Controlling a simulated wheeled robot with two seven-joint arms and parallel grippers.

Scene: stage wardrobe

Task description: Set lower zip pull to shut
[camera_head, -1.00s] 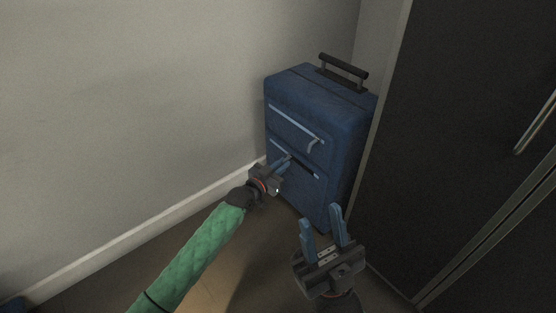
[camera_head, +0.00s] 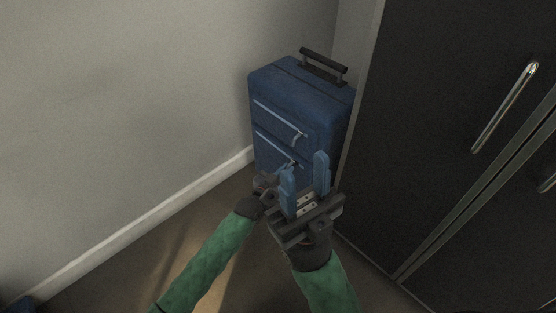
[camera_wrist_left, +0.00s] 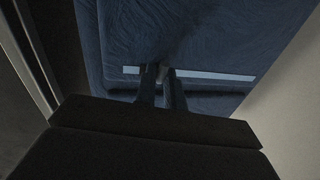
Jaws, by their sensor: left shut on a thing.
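The blue suitcase (camera_head: 335,110) stands upright between the wall and the dark wardrobe. Its lower zip (camera_head: 268,139) is a pale strip sloping down to the right across the front, and also shows in the left wrist view (camera_wrist_left: 215,75). My left gripper (camera_wrist_left: 161,75) is shut at this strip, near its left end in the wrist view, on the lower zip pull, which the fingers mostly hide. In the head view my right gripper (camera_head: 305,164) is open and empty. It stands in front of the suitcase's lower part and partly covers my left gripper.
The upper zip (camera_head: 275,114) has its own pull (camera_head: 299,136) at its right end. A black carry handle (camera_head: 324,62) stands up on top. The wardrobe, with metal handles (camera_head: 505,107), is close on the right.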

